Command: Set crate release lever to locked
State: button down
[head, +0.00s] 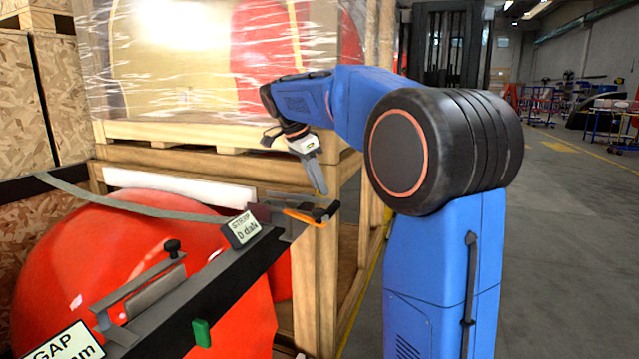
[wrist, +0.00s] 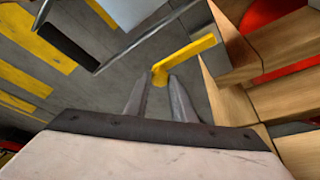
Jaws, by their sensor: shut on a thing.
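The crate release lever is a yellow bar (wrist: 190,58) in the wrist view. Its near end lies between the fingertips of my gripper (wrist: 159,78), and the bar runs up to the right. In the head view, a thin orange-yellow bar (head: 300,216) sits at the corner of the wooden crate (head: 318,275), next to a dark end piece. My gripper (head: 321,190) comes down there from above, shut on the lever's end. Its fingers hide part of the grip. I cannot read any lock marking.
A red nosecone (head: 110,265) lies at the left behind a dark rail (head: 235,265) with labels. A wrapped load (head: 180,60) stands on the crate. In the wrist view, a metal frame (wrist: 135,38) is close at the left. Open floor (head: 575,220) is at the right.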

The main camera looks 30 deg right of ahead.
jog(key=shift+s+a, duration=0.1)
jog(key=shift+a, duration=0.05)
dwell(0.3)
jog(key=c, duration=1.5)
grip_release()
jog(key=shift+r, duration=0.1)
jog(key=v, duration=1.7)
jog(key=shift+r, duration=0.15)
